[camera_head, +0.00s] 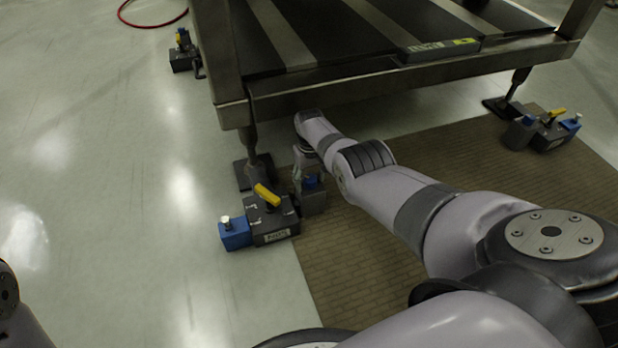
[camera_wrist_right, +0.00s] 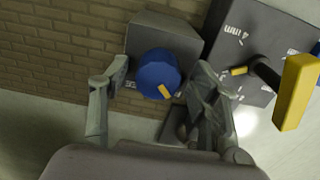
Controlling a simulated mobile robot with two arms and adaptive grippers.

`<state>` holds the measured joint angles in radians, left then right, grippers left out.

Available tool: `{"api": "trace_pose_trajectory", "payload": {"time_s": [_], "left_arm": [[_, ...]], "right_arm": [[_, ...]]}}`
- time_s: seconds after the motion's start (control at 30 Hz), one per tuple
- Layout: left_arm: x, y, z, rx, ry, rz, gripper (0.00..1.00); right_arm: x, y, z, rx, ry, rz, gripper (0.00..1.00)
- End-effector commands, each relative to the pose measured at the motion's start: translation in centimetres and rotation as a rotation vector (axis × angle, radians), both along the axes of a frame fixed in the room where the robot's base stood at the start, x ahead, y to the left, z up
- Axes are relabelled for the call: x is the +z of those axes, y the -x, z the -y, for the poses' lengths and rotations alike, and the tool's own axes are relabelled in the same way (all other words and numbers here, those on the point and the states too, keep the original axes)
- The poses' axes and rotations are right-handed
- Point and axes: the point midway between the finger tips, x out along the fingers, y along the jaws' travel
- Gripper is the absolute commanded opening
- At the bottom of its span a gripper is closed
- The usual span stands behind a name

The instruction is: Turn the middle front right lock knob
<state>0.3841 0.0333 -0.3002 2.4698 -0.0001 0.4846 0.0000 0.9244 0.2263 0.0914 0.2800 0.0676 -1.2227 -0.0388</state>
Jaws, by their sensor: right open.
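A dark grey lock unit (camera_head: 272,222) sits on the floor by the table leg, with a yellow handle (camera_head: 266,195) on top. On its right side is a grey block with a round blue knob (camera_head: 312,182). In the right wrist view this blue knob (camera_wrist_right: 155,70) shows a small yellow mark near its lower right rim. My right gripper (camera_wrist_right: 161,78) is open, one finger left of the knob and one right of it; contact cannot be told. In the head view my right gripper (camera_head: 306,166) is small and partly hidden against the block. My left gripper is out of view.
A metal table (camera_head: 330,92) stands above and behind the lock unit. A blue block (camera_head: 235,233) adjoins the unit's left side. Similar lock units stand at the back left (camera_head: 183,55) and far right (camera_head: 545,130). A brown mat (camera_head: 350,260) lies under my arm.

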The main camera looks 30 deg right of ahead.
Motion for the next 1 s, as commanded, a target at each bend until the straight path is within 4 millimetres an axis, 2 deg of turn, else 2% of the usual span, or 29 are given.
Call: {"api": "trace_pose_trajectory", "payload": {"time_s": [0.27, 0.57, 1.0], "left_arm": [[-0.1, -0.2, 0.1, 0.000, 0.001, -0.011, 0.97], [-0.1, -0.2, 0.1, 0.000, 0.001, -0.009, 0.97], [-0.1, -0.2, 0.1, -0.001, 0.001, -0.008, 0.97]], "right_arm": [[0.4, -0.1, 0.1, -0.001, 0.001, 0.002, 0.56], [2.6, 0.0, 0.0, 0.000, 0.001, 0.002, 0.56], [9.9, -0.1, -0.1, 0.001, 0.002, 0.004, 0.56]]}}
